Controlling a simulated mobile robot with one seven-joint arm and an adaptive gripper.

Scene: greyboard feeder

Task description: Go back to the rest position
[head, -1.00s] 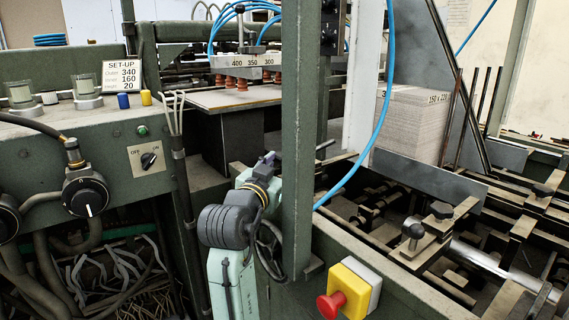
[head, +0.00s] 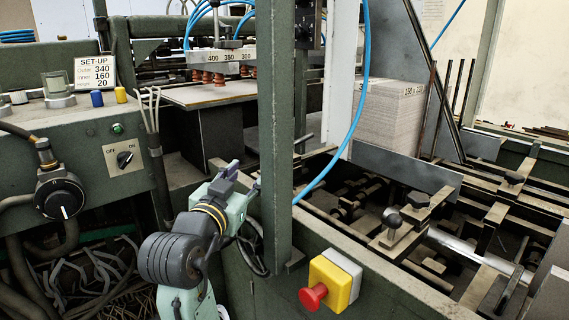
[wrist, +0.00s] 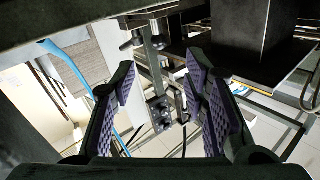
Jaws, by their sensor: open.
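My arm is at the lower middle of the head view, beside the green upright post (head: 277,130). My gripper (head: 229,170) sits at its upper end, small and partly dark in that view, just left of the post. In the wrist view my gripper (wrist: 158,82) is open, with its two purple ribbed pads apart and nothing between them. Machine bars and a bracket show beyond the pads, and I cannot tell how far away they are.
A yellow box with a red stop button (head: 332,283) is on the machine front, right of my arm. The control panel with an OFF/ON switch (head: 125,158) stands to the left. A stack of grey board (head: 387,115) stands behind.

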